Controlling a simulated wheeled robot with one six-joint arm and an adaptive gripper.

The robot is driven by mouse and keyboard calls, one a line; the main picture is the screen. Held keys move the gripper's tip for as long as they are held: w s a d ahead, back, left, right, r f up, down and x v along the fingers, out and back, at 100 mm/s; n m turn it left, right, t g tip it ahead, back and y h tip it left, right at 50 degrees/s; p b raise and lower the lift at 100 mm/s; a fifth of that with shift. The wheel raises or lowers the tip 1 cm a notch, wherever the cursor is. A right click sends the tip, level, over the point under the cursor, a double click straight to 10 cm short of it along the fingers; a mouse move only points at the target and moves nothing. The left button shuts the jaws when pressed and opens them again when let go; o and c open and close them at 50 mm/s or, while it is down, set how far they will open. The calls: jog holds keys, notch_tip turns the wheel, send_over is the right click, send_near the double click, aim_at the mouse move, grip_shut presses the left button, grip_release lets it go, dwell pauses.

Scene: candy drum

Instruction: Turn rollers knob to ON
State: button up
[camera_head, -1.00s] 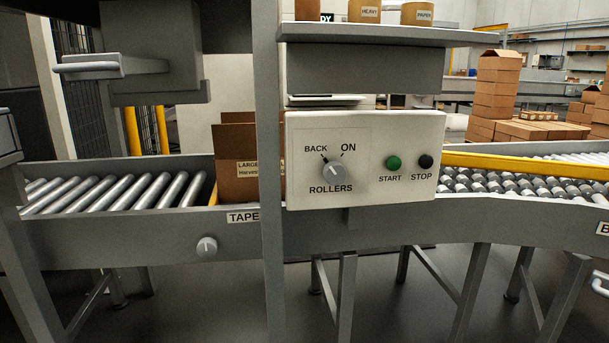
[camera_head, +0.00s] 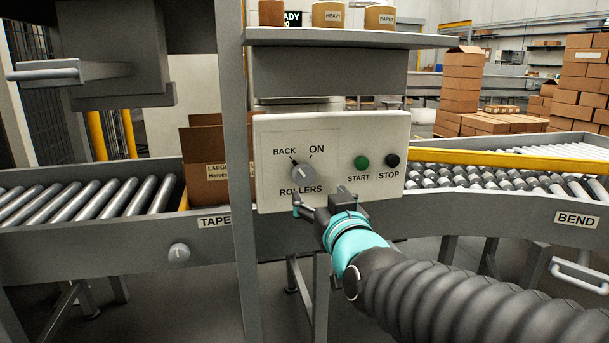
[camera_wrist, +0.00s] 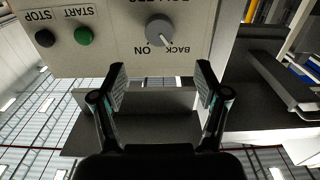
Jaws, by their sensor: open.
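The grey round rollers knob (camera_head: 303,174) is on the white control panel (camera_head: 330,130), between the printed BACK and ON marks above and the word ROLLERS below. Its pointer appears turned toward BACK. It also shows upside down in the wrist view (camera_wrist: 159,31), with its light line toward BACK. My gripper (camera_head: 320,197) is open and empty in front of the panel, just below and right of the knob in the head view. In the wrist view, my gripper's spread fingers (camera_wrist: 161,68) are apart from the knob, which lies beyond them, centred between the tips.
A green START button (camera_head: 362,162) and black STOP button (camera_head: 392,160) sit right of the knob. A grey post (camera_head: 236,200) stands just left of the panel. A second knob (camera_head: 179,253) is below TAPE.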

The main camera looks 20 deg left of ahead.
aim_at(305, 176)
jog(key=p+x, duration=0.1)
jog(key=x, duration=1.1)
jog(key=shift+w, duration=0.15)
jog(key=c, duration=1.2)
